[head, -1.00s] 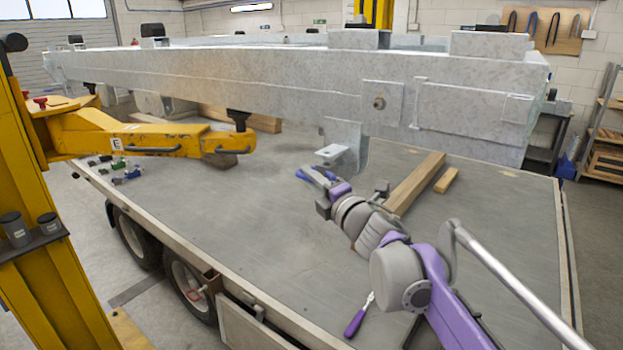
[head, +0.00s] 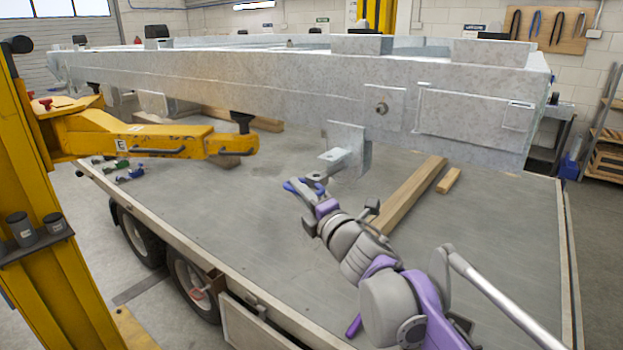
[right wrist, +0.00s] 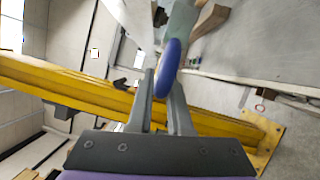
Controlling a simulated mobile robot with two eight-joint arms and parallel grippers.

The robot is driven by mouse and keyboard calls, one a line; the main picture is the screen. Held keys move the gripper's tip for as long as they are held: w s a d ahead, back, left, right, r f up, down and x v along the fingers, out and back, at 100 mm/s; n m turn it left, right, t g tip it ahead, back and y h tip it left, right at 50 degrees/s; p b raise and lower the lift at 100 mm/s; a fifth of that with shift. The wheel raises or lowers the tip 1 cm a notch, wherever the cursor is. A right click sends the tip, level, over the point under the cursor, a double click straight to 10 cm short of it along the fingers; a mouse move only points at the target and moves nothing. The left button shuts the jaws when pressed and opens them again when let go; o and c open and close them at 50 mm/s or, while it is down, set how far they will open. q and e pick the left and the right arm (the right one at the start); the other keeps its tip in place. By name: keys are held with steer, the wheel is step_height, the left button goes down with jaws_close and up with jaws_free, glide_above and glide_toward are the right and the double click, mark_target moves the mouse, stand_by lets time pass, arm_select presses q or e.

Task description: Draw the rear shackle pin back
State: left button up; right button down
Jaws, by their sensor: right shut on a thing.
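A grey bracket (head: 347,136) hangs under the galvanised trailer frame (head: 250,95), with a flat grey tongue (head: 334,158) sticking out at its lower left. My right gripper (head: 306,187) is just below and left of the bracket. It is shut on a blue handle, which shows beside the jaws in the head view (head: 291,186) and as a blue oval between the fingers in the right wrist view (right wrist: 167,68). The pin's shaft cannot be made out, so I cannot tell how far it sits in the bracket. My left gripper is not in view.
The frame stands above a grey flatbed (head: 250,240). A yellow lift arm (head: 150,140) reaches under it at the left. Timber beams (head: 415,195) lie right of my arm, and small coloured tools (head: 125,172) lie at the bed's left edge. The middle of the bed is clear.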

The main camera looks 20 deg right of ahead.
steer(key=shift+s+a+r, duration=0.15)
steer(key=shift+s+a, duration=0.15)
steer(key=shift+a, duration=0.1)
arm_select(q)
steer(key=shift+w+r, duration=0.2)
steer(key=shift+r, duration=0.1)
arm_select(e)
steer(key=c, duration=0.8)
jaws_free()
steer(key=shift+c, duration=0.2)
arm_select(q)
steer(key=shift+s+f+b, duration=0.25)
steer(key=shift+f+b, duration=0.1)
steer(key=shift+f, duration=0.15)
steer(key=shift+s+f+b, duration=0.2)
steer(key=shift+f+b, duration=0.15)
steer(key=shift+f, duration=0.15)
arm_select(e)
steer(key=v, duration=1.1)
